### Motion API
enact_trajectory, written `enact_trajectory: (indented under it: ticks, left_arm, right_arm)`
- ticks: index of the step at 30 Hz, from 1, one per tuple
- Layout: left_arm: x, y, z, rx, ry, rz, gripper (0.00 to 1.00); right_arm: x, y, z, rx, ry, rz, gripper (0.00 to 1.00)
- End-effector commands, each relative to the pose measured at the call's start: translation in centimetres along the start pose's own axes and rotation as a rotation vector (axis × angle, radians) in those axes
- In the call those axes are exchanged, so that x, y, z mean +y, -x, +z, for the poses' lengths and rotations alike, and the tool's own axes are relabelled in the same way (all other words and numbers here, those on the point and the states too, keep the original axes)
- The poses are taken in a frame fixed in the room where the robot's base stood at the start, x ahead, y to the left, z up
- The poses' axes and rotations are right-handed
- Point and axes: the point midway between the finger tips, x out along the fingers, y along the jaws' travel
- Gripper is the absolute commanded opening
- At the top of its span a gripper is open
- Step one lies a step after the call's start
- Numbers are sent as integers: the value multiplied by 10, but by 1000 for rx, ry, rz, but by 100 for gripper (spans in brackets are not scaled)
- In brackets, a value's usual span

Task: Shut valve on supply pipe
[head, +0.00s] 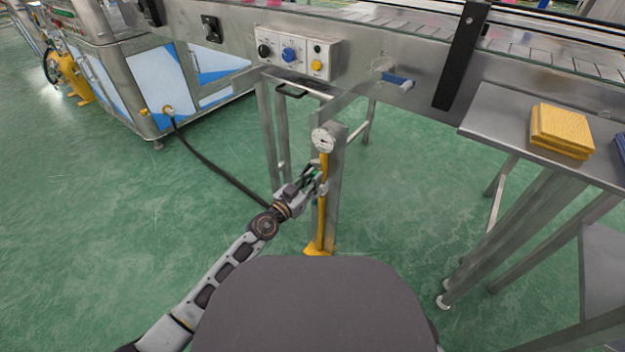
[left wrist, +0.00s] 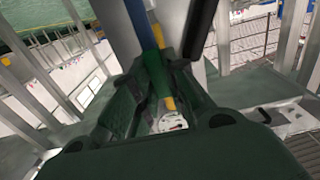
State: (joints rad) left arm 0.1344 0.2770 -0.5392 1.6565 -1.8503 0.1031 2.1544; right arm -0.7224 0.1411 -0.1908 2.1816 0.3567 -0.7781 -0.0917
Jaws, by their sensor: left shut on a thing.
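The yellow supply pipe (head: 321,222) runs upright along a grey metal post, below a round white gauge (head: 323,139). My left gripper (head: 317,181) is at the upper part of this pipe and mostly hides the valve there. In the left wrist view, a narrow blue bar (left wrist: 145,27), which looks like the valve's handle, runs down between my left fingers (left wrist: 155,85). They are shut on it. The yellow pipe (left wrist: 168,103) and the white gauge (left wrist: 171,122) show just beyond. How far the valve is turned cannot be told. My right gripper is out of view.
A metal side table (head: 490,115) with a yellow block (head: 560,130) stands at the right. A dark hose (head: 215,168) lies at the left. Green floor around the post is open.

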Motion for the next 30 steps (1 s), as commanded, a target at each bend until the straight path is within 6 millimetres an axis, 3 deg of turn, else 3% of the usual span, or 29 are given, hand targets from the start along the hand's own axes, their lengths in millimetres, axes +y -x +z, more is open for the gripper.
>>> enact_trajectory:
  ticks: [30]
  left_arm:
    - [26, 0, 4, -1, -293, 0, 0]
  right_arm:
    - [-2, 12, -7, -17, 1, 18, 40]
